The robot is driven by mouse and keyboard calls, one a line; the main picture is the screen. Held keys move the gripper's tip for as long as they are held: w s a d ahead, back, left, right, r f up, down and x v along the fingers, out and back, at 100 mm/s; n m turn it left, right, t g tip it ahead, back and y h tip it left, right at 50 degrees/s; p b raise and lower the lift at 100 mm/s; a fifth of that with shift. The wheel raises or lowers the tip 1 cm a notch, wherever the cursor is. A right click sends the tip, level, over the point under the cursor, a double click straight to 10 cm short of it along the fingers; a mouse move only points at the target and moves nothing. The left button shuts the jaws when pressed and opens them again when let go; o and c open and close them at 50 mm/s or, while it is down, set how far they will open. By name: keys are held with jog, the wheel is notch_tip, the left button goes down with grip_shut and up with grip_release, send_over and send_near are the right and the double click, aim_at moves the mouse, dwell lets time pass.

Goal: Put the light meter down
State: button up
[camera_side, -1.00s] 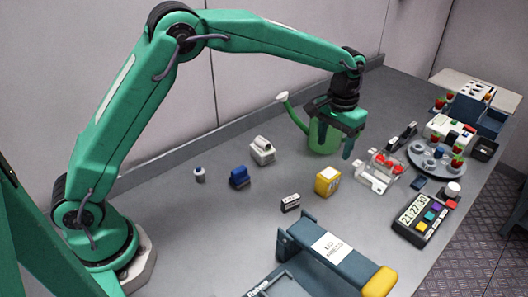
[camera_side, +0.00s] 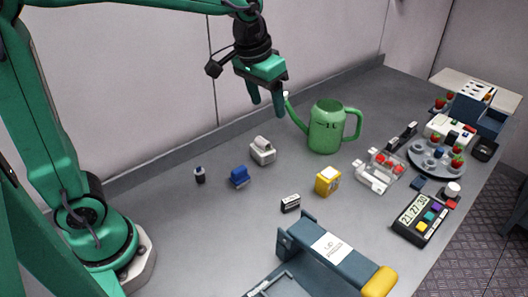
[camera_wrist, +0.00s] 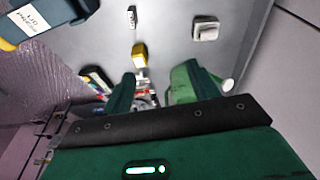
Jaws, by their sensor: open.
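My gripper (camera_side: 266,98) is open and empty, raised in the air to the left of the green watering can (camera_side: 326,128). Its two green fingers also show in the wrist view (camera_wrist: 154,88), with nothing held between them. I cannot tell for sure which item is the light meter. Small devices stand on the grey bench: a yellow box with a white top (camera_side: 328,181), a white and grey device (camera_side: 262,151), a blue one (camera_side: 239,177) and a small black and white one (camera_side: 290,204). None of them touches my gripper.
A clear rack with red items (camera_side: 378,170), a round tray of berries and cups (camera_side: 436,172) and a timer with coloured buttons (camera_side: 420,218) stand to the right. A blue-grey press with a yellow handle end (camera_side: 335,255) is in front. Bench space around the small devices is bare.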

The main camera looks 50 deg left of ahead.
jog(key=s+a+f+t, duration=0.1)
jog(key=s+a, duration=0.2)
jog(key=s, duration=0.5)
jog(key=s+a+t, duration=0.1)
jog(key=s+a, duration=0.1)
jog(key=s, duration=0.7)
jog(key=shift+a+f+t, duration=0.35)
jog(key=shift+a+t, duration=0.05)
